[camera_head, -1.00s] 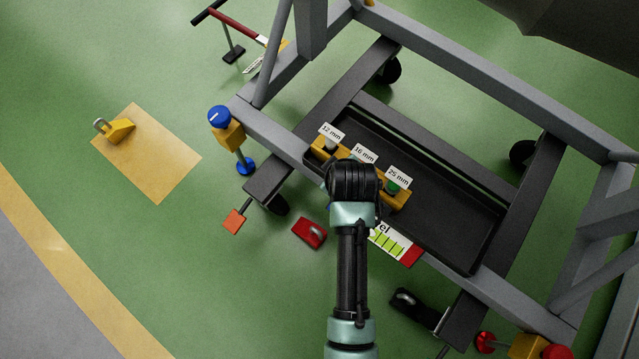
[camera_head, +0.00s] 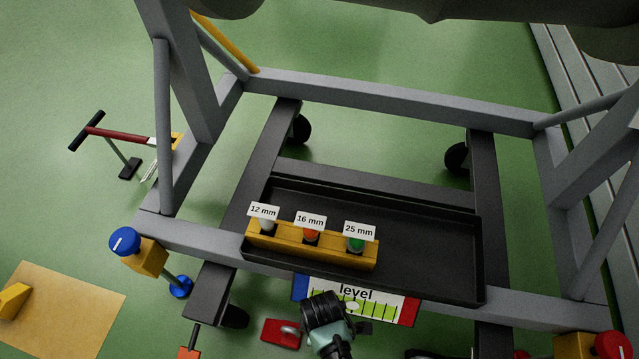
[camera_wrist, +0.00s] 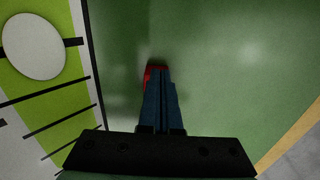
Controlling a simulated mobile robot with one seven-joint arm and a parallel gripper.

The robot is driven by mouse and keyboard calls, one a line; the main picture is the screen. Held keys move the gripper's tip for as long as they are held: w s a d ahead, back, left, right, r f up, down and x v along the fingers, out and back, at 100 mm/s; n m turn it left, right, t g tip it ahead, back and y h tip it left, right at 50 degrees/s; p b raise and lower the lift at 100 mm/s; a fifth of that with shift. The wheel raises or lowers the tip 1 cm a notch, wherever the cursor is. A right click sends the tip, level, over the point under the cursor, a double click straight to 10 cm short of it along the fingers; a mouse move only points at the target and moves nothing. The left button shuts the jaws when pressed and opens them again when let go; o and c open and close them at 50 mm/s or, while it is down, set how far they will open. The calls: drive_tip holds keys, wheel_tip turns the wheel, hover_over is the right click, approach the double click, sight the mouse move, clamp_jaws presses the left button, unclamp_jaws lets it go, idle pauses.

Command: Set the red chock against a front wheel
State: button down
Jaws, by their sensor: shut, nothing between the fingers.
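The red chock (camera_head: 280,334), with a grey handle, lies on the green floor in front of the stand in the head view. A black front wheel (camera_head: 233,317) is to its left, under the stand's dark leg, with a gap between them. My arm end is just right of the chock in the head view; its fingertips cannot be made out there. In the wrist view my gripper (camera_wrist: 160,75) is shut and empty, pointing down. A bit of red, probably the chock (camera_wrist: 155,68), shows just beyond the fingertips; the fingers hide most of it. Contact cannot be told.
The stand's black tray (camera_head: 430,245) holds a yellow socket block (camera_head: 330,257). A level card (camera_head: 352,299) hangs on the front beam near my arm. A yellow chock (camera_head: 12,301) sits on a tan mat (camera_head: 75,305).

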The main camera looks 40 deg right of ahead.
wheel_tip(320, 180, down, 14)
drive_tip(key=b, duration=0.9)
drive_tip(key=shift+f+b, duration=0.1)
drive_tip(key=shift+b, duration=0.2)
drive_tip(key=shift+w+a+f+b, duration=0.15)
drive_tip(key=shift+w+a+b, duration=0.3)
drive_tip(key=shift+w+b, duration=0.15)
drive_tip(key=shift+w+a+f+b, duration=0.1)
drive_tip(key=shift+w+a+b, duration=0.3)
drive_tip(key=shift+w+b, duration=0.15)
drive_tip(key=shift+w+a+r, duration=0.2)
drive_tip(key=shift+w+a, duration=0.15)
drive_tip(key=shift+w, duration=0.1)
drive_tip(key=shift+r, duration=0.1)
